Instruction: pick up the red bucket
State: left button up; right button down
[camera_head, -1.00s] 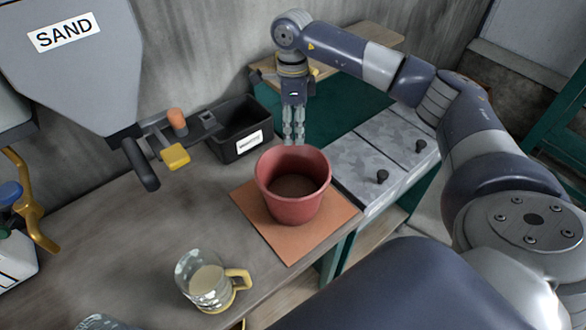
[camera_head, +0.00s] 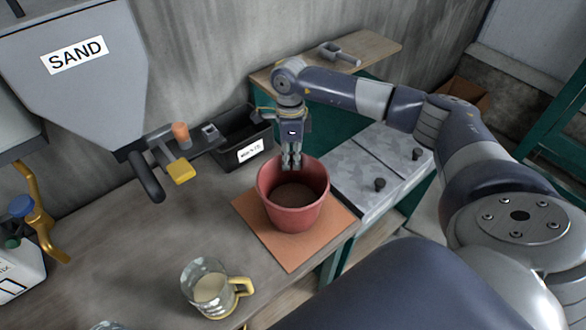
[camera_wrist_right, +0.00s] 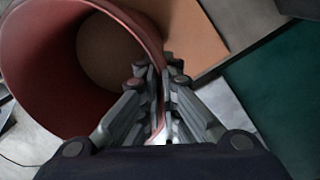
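The red bucket (camera_head: 293,215) stands upright on a square orange-brown board on the workbench. Its inside looks dark brown in the head view. My right gripper (camera_head: 291,164) points down at the bucket's far rim. In the right wrist view, its fingers (camera_wrist_right: 160,80) sit on either side of the bucket's wall (camera_wrist_right: 50,60), with the rim passing between them. A narrow gap shows between the fingers, and a firm grip on the rim is not visible. My left gripper is not in view.
A black bin (camera_head: 245,135) stands behind the bucket, left of my right gripper. A glass jug with a yellow handle (camera_head: 212,288) stands at the front. The SAND hopper (camera_head: 85,90) with its levers hangs at the left. A grey patterned panel (camera_head: 365,175) lies right of the bucket.

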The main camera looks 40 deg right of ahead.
jog(key=shift+w+r, duration=0.1)
jog(key=shift+r, duration=0.05)
jog(key=shift+r, duration=0.1)
dwell(0.4)
